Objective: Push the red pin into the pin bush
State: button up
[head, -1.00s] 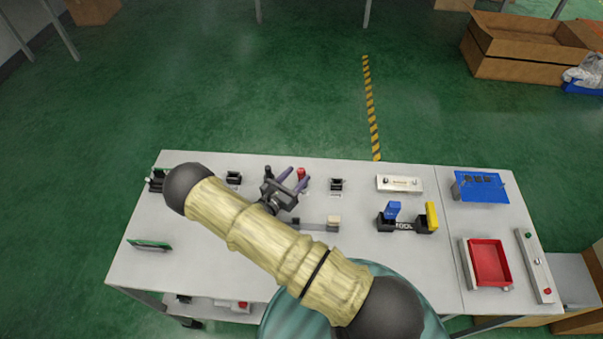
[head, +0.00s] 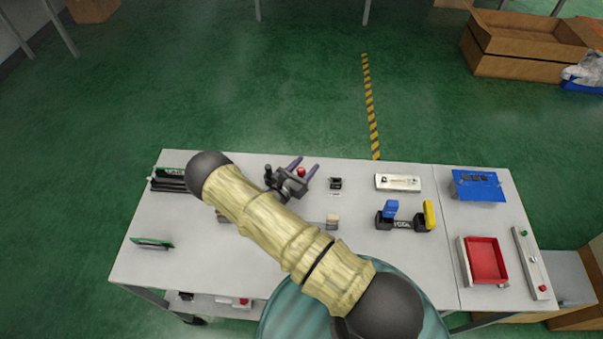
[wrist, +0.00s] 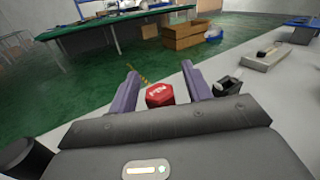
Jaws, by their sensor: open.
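The red pin (head: 301,172) stands near the far edge of the grey table. In the wrist view, its red faceted head (wrist: 159,95) with pale lettering shows between the two purple fingers. My gripper (head: 306,165) is open, its fingers pointing toward the table's far edge. In the wrist view, my gripper (wrist: 160,72) has one finger on each side of the pin head, with gaps showing on both sides. Whether the fingers are level with the pin is hard to tell. The pin bush and the pin's lower part are hidden.
A small black fixture (head: 335,184) stands just right of the pin. A white plate with a lever (head: 398,182), blue and yellow blocks in a black holder (head: 403,222), a blue stand (head: 478,186) and a red tray (head: 466,262) are farther right. A green panel (head: 152,242) is at left.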

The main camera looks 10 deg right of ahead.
jog(key=shift+c, duration=0.2)
grip_shut()
notch_tip(320, 180, up, 10)
jog(key=b, duration=0.2)
dwell(0.4)
dwell(0.4)
